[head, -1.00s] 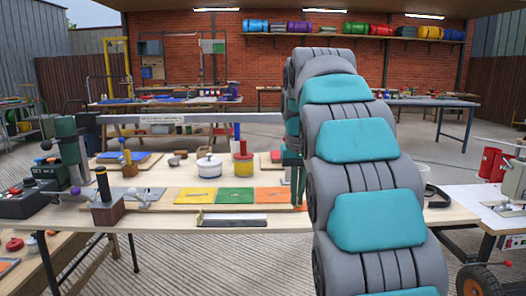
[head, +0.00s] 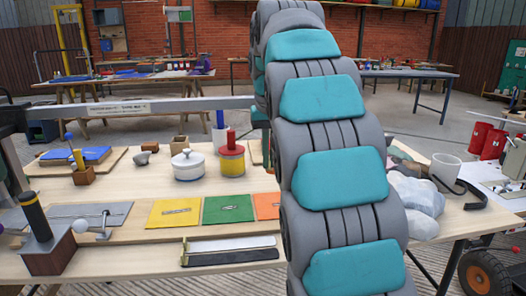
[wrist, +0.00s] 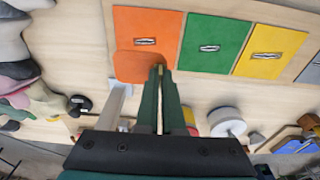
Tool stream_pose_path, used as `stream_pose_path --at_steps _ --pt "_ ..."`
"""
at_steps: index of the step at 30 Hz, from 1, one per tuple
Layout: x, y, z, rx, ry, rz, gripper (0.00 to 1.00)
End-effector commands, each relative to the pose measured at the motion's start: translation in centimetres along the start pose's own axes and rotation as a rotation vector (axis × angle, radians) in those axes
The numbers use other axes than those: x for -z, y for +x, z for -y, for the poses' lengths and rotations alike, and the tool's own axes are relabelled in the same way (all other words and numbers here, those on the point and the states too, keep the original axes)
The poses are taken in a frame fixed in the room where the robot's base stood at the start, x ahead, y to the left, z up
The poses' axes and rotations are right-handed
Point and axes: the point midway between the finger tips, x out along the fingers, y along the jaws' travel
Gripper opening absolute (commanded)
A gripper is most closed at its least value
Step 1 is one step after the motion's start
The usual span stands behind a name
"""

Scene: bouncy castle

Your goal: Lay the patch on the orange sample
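The orange sample (wrist: 155,28) is a flat orange square with a small pale-edged slit in its middle. In the head view the orange sample (head: 267,205) shows beside my arm, its right part hidden. The patch (wrist: 132,66) is a rounded, darker orange piece at my fingertips, overlapping the near edge of the orange sample in the wrist view. My gripper (wrist: 160,72) has its two green fingers close together, with a narrow tan strip between the tips, seemingly part of the patch. Whether the patch touches the sample is unclear. My arm hides the patch in the head view.
Green (head: 228,208) and yellow (head: 174,212) samples lie in a row beside the orange one. A white lidded pot (head: 188,166) and a red-and-yellow can (head: 231,160) stand behind. A grey lumpy bundle (head: 415,195) and a white mug (head: 445,168) are at right.

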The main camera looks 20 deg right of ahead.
Motion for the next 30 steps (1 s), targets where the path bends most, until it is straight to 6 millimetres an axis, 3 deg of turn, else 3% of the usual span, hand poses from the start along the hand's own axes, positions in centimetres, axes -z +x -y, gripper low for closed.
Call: stream_pose_path --at_steps 8,18,30 --pt "-0.3 1.6 0.0 0.000 0.001 0.002 0.00" --pt "-0.7 5.6 -0.1 0.000 0.001 0.001 0.00" --pt "-1.1 8.9 0.0 0.000 0.000 0.002 0.00"
